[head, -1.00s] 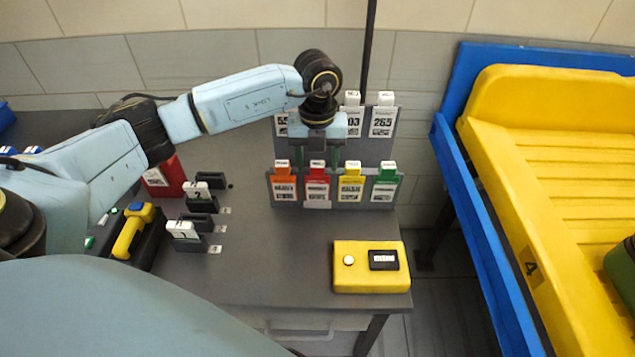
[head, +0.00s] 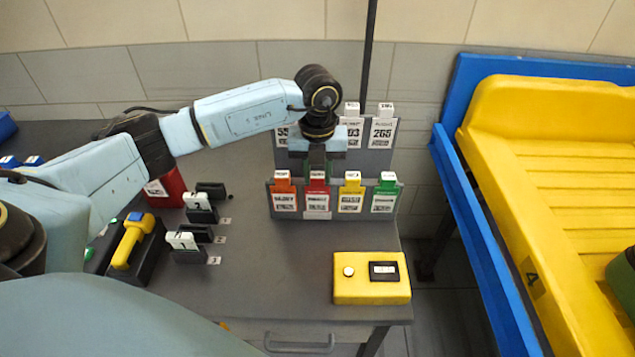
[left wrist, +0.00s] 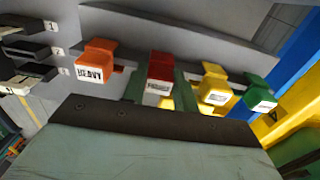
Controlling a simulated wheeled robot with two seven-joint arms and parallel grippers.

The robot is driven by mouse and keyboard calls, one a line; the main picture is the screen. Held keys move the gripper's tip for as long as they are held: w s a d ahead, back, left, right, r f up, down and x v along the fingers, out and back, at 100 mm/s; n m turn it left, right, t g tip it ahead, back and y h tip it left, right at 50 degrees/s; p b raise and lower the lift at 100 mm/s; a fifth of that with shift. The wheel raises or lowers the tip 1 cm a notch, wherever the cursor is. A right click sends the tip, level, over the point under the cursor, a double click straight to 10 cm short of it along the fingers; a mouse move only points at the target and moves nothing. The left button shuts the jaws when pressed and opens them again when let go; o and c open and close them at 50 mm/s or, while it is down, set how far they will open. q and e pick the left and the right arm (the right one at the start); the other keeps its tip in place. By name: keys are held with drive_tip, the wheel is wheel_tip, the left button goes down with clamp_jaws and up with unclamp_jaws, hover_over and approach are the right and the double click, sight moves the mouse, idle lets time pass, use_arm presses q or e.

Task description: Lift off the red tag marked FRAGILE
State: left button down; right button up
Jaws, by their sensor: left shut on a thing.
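The red tag (head: 317,190) stands in the front row of the grey tag rack (head: 336,214), between the orange tag (head: 285,195) and the yellow tag (head: 350,196). Its top is level with its neighbours. Its lettering is too small to read in the head view. My left gripper (head: 318,168) points down and is shut on the red tag's top. In the left wrist view the red tag (left wrist: 161,66) sits between the green fingers, with the orange tag (left wrist: 95,60), marked HEAVY, to its left. My right gripper is not in view.
A green tag (head: 385,198) stands right of the yellow one, and white tags fill the back row (head: 382,132). A yellow box with a button (head: 370,290) is at the table's front right. Black holders (head: 200,215) and a yellow handheld device (head: 132,240) are at left.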

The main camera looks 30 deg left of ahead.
use_arm(q)
drive_tip(key=shift+r, duration=0.15)
drive_tip(key=shift+s+d+r, duration=0.1)
drive_tip(key=shift+r, duration=0.1)
drive_tip(key=r, duration=0.6)
drive_tip(key=shift+s+d+r, duration=0.2)
drive_tip(key=shift+s, duration=0.15)
drive_tip(key=s+d, duration=0.5)
drive_tip(key=s, duration=0.3)
drive_tip(key=s+d+b, duration=0.1)
drive_tip(key=s+d, duration=0.4)
drive_tip(key=s, duration=0.3)
drive_tip(key=shift+r, duration=0.1)
wheel_tip(320, 180, up, 6)
drive_tip(key=p, duration=0.4)
drive_tip(key=shift+r, duration=0.1)
